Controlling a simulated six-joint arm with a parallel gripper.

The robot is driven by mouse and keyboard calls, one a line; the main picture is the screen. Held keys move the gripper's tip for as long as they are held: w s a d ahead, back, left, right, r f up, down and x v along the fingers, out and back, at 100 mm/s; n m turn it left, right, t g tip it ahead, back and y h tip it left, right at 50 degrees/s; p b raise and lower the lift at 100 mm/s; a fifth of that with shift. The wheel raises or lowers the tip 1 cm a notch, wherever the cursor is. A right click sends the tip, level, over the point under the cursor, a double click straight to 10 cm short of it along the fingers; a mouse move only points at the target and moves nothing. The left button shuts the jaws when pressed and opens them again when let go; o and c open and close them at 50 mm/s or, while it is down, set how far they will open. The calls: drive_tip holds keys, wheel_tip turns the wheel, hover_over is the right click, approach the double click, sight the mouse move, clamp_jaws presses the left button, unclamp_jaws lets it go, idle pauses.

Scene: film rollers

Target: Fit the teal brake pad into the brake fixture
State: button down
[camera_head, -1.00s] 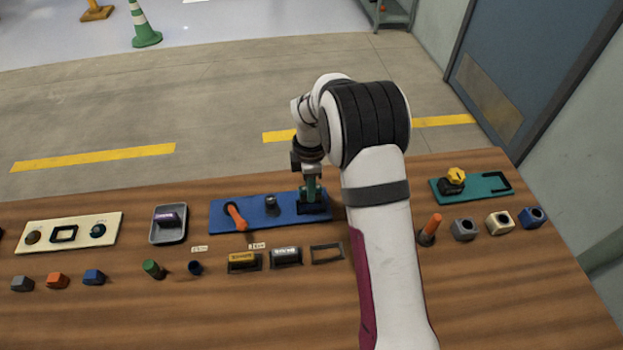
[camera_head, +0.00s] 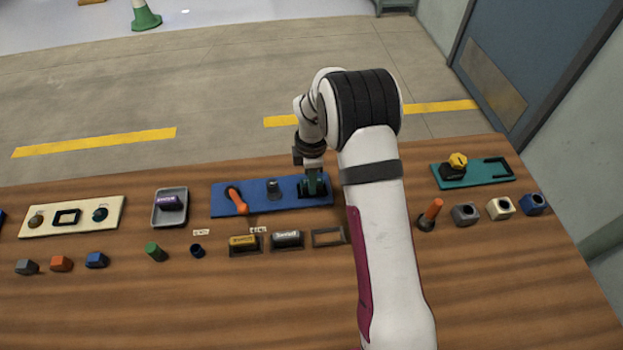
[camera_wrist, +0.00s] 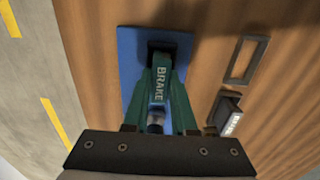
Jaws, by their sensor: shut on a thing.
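The teal brake pad, with white BRAKE lettering, sits between my fingers in the wrist view (camera_wrist: 160,84). My gripper (camera_wrist: 161,76) is shut on it; its fingers are also teal green. The black brake fixture shows beyond the pad in the wrist view (camera_wrist: 168,44), on the right end of the blue board (camera_head: 254,206). In the head view my gripper (camera_head: 313,184) is right down at this end of the board, and the pad cannot be told from the fingers. The pad's lower end is hidden, so I cannot tell how deep it sits.
An orange-handled tool (camera_head: 237,201) and a grey cylinder (camera_head: 273,190) are on the same board. In front lie a yellow block (camera_head: 243,242), a black block (camera_head: 288,240) and an empty dark frame (camera_head: 328,237). A grey tray (camera_head: 169,208) stands left.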

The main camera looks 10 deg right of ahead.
drive_tip(key=shift+f, duration=0.15)
drive_tip(key=c, duration=0.8)
unclamp_jaws()
drive_tip(key=shift+c, duration=0.2)
drive_tip(key=shift+o, duration=0.2)
drive_tip(key=shift+r, duration=3.5)
drive_tip(key=shift+s+r, duration=0.1)
drive_tip(key=shift+r, duration=0.05)
drive_tip(key=s+r+m, duration=1)
drive_tip(key=s+r, duration=0.1)
drive_tip(key=s, duration=0.2)
drive_tip(key=s+m+y, duration=0.1)
drive_tip(key=s+m, duration=1.2)
drive_tip(key=s, duration=0.6)
drive_tip(key=shift+s+a+r+m+y, duration=0.2)
drive_tip(key=shift+s+r+m+y, duration=0.1)
drive_tip(key=shift+r+y, duration=0.15)
